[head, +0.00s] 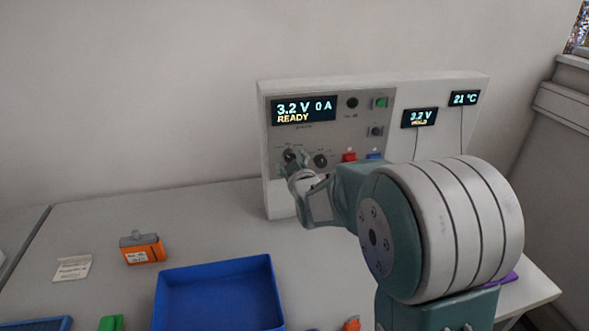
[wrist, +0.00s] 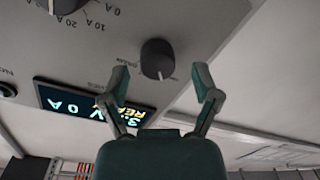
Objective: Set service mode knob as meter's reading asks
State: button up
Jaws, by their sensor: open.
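The cycler panel (head: 374,103) stands on the bench; its main display (head: 304,109) reads 3.2 V, 0 A, READY. A small meter display (head: 420,117) to its right reads 3.2 V above a yellow word that looks like HOLD. My gripper (wrist: 160,82) is open. A dark round knob (wrist: 157,58) sits between and just beyond its fingertips, with no clear contact. Its white mark points down in the wrist view, toward the main display. Its label is too blurred to read. In the head view this left knob (head: 289,155) is partly hidden by my gripper (head: 297,168).
A second knob (head: 320,160), marked in amperes, sits close to the right. A red switch (head: 349,156), a blue switch (head: 374,155) and a green button (head: 381,102) are on the panel. A blue tray (head: 266,270) and an orange battery (head: 143,250) are on the bench.

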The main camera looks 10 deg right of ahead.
jog(key=s, duration=1.1)
jog(key=shift+s+d, duration=0.2)
jog(key=shift+s+r, duration=0.1)
jog(key=shift+r, duration=0.1)
jog(key=s+f+m+g, duration=0.1)
jog(key=s+m+g, duration=0.5)
jog(key=s, duration=2)
jog(key=g, duration=0.6)
jog(key=shift+f+h, duration=0.15)
jog(key=shift+h, duration=0.15)
